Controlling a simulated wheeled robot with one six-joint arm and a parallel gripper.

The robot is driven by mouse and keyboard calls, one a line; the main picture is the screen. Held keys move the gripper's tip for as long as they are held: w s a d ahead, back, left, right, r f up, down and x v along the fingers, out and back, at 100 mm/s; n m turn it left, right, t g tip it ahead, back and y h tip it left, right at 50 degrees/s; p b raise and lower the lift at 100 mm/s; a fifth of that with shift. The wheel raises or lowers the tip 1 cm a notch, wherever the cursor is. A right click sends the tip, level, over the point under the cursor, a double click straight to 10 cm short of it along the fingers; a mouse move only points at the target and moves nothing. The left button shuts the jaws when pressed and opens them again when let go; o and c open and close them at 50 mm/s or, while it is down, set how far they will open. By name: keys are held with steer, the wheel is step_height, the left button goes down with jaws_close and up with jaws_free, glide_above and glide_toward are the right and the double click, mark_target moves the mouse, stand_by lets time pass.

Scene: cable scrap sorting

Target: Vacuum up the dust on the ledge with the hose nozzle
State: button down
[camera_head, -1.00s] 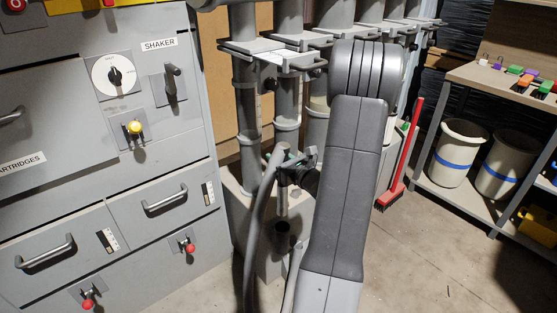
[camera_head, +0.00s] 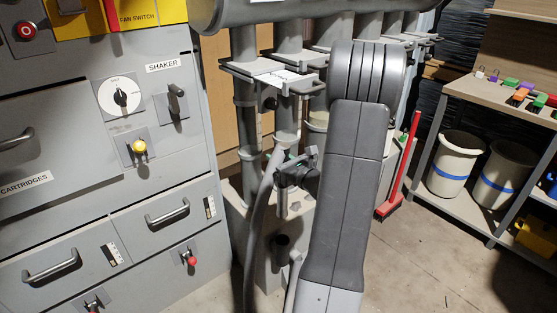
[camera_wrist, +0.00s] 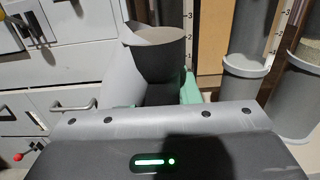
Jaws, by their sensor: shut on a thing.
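My gripper (camera_head: 298,172) is in the middle of the head view, in front of the grey vertical pipes. It is shut on the grey hose nozzle; its green pads (camera_wrist: 189,88) show beside the nozzle in the wrist view. The nozzle (camera_wrist: 155,58) has a wide, slanted open mouth pointing up in that view. The grey hose (camera_head: 259,225) hangs down from the gripper in the head view. A low grey ledge (camera_head: 236,208) runs at the foot of the pipes, partly hidden by my arm and the hose. I cannot make out any dust on it.
A grey cabinet (camera_head: 80,150) with drawers (camera_head: 165,215), knobs and handles stands close on the left. The pipes (camera_head: 244,130) carry slide gates. A red broom (camera_head: 400,180) leans behind my arm. A shelf on the right holds bins (camera_head: 456,165). Floor at the lower right is clear.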

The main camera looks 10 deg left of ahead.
step_height(320, 180, up, 7)
steer(key=p, duration=0.4)
steer(key=shift+f, duration=0.15)
stand_by(0.4)
